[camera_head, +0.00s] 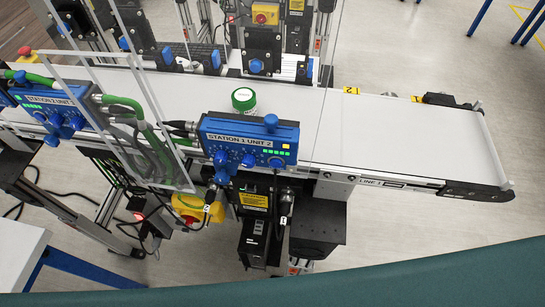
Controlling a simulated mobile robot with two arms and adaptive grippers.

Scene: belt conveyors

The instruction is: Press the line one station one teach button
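A blue control box labelled "STATION 1 UNIT 2" (247,132) is mounted on the near side of a white belt conveyor (395,123). Its front carries blue knobs (248,160) and a row of small green lights or buttons; their labels are too small to read, so I cannot tell which is the teach button. A "LINE" label (368,182) is on the conveyor's side rail; its number is hard to read. Neither of my grippers is in view.
A yellow box with a red button (190,207) sits below. A white table corner (18,252) is lower left.

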